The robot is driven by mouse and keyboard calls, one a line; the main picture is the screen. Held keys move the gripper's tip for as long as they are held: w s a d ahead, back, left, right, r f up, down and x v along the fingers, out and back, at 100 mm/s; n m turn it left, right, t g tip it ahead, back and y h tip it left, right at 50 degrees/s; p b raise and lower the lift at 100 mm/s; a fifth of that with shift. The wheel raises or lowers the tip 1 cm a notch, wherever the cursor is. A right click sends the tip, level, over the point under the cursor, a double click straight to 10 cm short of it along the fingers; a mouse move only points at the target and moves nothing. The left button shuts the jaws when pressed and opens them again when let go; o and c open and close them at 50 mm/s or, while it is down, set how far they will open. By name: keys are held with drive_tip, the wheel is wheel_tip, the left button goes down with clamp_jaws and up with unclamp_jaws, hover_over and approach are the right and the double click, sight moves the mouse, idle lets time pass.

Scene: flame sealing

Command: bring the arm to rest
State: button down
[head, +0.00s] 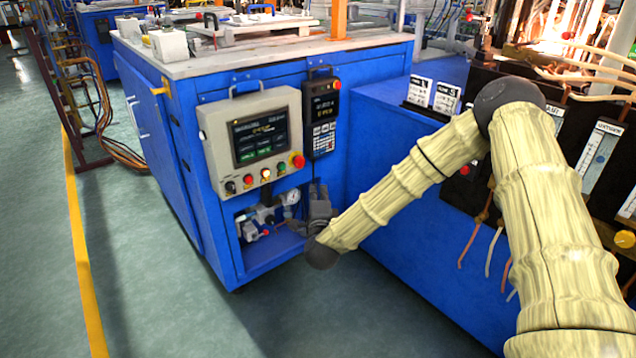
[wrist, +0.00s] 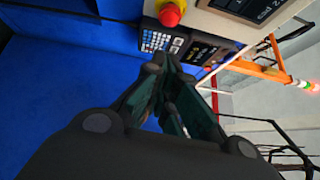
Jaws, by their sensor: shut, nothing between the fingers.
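My arm, in a pale yellow ribbed sleeve, reaches from the lower right of the head view, bends at a dark elbow, and runs down to the left. My gripper (head: 318,207) is at its end, in front of the blue cabinet (head: 365,170) and near its open lower bay. In the wrist view my gripper (wrist: 170,75) shows dark green fingers drawn together, with nothing held. The fingers point toward the cabinet front, with the keypad (wrist: 160,40) and the red stop button (wrist: 170,14) beyond them. I cannot tell the exact gap to the cabinet.
The control panel (head: 255,143) with its screen and the handheld keypad unit (head: 322,118) hang above my gripper. A flowmeter panel (head: 566,140) with hoses and a bright glow stand at right. The green floor (head: 150,260) at left is clear beside a yellow line (head: 82,240).

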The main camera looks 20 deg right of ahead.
drive_tip(key=shift+s, duration=0.35)
drive_tip(key=shift+a+f, duration=0.1)
drive_tip(key=shift+f, duration=0.05)
drive_tip(key=s+a+f+n+g+y, duration=0.2)
drive_tip(key=s+a+f+n, duration=0.15)
drive_tip(key=s+f, duration=0.35)
drive_tip(key=s+a+f+n+g+y, duration=0.25)
drive_tip(key=s+f+n, duration=0.2)
drive_tip(key=f, duration=0.45)
drive_tip(key=s+a+f+n+g+y, duration=0.2)
drive_tip(key=s+a+f+n+g, duration=0.1)
drive_tip(key=s+f, duration=0.45)
drive_tip(key=s+d+f+n+g, duration=0.2)
drive_tip(key=s+f+n+g, duration=0.25)
drive_tip(key=s, duration=0.75)
drive_tip(key=s+d+f+n+g, duration=0.25)
drive_tip(key=s+f, duration=0.35)
drive_tip(key=s, duration=0.6)
drive_tip(key=s+d+r+n+g+h, duration=0.1)
drive_tip(key=s+d+n+g+h, duration=0.2)
drive_tip(key=s, duration=0.7)
wheel_tip(320, 180, up, 27)
drive_tip(key=y+p, duration=0.1)
drive_tip(key=p, duration=2.6)
drive_tip(key=shift+w+f, duration=0.15)
drive_tip(key=shift+f, duration=0.05)
drive_tip(key=shift+g, duration=0.25)
